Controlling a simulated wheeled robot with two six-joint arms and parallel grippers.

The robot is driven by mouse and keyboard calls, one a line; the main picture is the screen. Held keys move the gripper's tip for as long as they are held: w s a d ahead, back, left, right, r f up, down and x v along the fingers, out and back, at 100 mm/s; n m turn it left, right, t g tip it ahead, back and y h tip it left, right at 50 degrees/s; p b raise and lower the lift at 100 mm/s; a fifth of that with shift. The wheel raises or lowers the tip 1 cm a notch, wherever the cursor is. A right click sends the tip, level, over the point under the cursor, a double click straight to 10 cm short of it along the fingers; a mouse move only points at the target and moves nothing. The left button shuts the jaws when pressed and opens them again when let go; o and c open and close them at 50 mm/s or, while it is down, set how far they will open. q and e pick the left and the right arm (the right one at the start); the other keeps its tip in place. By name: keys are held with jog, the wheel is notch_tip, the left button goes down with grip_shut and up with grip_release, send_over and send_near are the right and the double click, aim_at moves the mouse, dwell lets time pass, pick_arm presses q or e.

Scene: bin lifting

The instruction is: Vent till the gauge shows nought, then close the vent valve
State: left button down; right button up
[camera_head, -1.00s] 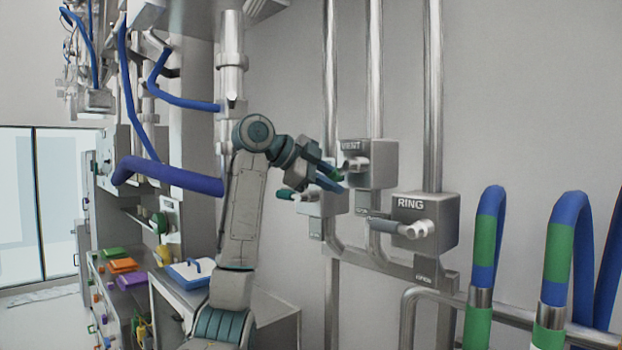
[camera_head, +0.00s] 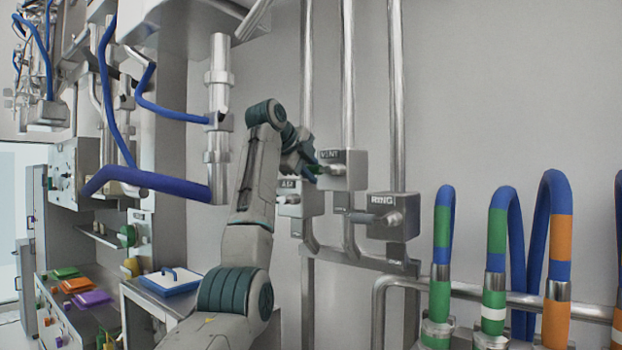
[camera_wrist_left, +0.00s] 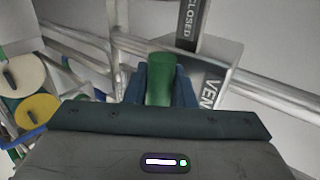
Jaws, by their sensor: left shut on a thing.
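The vent valve box (camera_head: 345,172), grey and marked VENT, is on the back wall pipes. My left gripper (camera_head: 312,168) is at the left side of this box. In the left wrist view its two dark blue fingers (camera_wrist_left: 160,88) are shut on the green vent valve handle (camera_wrist_left: 160,75), one finger on each side. A plate marked CLOSED (camera_wrist_left: 187,25) shows beyond the handle. The handle's exact angle is hard to tell in the head view because the gripper covers most of it. No gauge can be made out. My right gripper is not in view.
The RING valve box (camera_head: 393,222) with a grey handle is at the lower right of the vent box. Another valve box (camera_head: 308,203) is at its lower left. Banded hoses (camera_head: 497,240) stand at the right. A blue-and-white tray (camera_head: 168,281) sits on the left counter.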

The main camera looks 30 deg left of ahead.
pick_arm(q)
jog(key=c, duration=1.6)
grip_release()
jog(key=shift+o, duration=0.2)
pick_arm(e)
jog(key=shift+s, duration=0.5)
pick_arm(q)
jog(key=shift+r, duration=0.1)
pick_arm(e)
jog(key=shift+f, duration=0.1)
